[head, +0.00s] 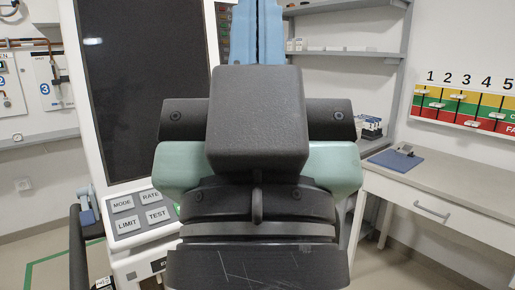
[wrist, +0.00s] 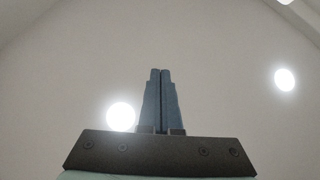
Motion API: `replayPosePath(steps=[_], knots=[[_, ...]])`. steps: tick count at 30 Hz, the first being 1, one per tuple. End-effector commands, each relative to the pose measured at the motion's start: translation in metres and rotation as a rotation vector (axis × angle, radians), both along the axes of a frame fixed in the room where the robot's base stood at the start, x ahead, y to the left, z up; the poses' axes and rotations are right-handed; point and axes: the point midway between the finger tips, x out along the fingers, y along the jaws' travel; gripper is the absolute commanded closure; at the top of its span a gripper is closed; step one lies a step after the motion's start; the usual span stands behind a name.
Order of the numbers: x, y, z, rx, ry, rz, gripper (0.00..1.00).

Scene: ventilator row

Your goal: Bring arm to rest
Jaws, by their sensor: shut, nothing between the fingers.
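My arm fills the middle of the head view, folded up close in front of the camera. My gripper (head: 257,8) points upward at the top of that view, with its blue fingers side by side and cut off by the upper edge. In the wrist view my gripper (wrist: 160,72) is shut and empty, its fingers pressed together and pointing up at a plain pale ceiling. Nothing touches the fingers in either view.
A ventilator with a dark screen (head: 140,85) and a button panel (head: 140,213) stands left behind my arm. A desk (head: 430,190) with a blue clipboard (head: 396,160) is at right, under a numbered colour board (head: 465,98). Shelves (head: 345,50) hang behind.

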Motion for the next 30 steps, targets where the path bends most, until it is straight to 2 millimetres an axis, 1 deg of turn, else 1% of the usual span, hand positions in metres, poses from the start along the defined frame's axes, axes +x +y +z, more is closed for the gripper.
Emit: replayPosePath(steps=[1, 12, 15, 18, 21, 22, 30], knots=[[0.000, 0.000, 0.034, 0.000, 0.000, 0.000, 1.00], [0.000, 0.000, 0.149, -0.001, 0.001, 0.001, 1.00], [0.000, 0.000, 0.175, 0.000, 0.001, 0.001, 1.00], [0.000, 0.000, 0.192, 0.000, 0.001, 0.001, 1.00], [0.000, 0.000, 0.202, 0.000, 0.001, 0.001, 1.00], [0.000, 0.000, 0.203, 0.000, 0.001, 0.001, 0.98], [0.000, 0.000, 0.203, 0.000, 0.001, 0.001, 0.50]])
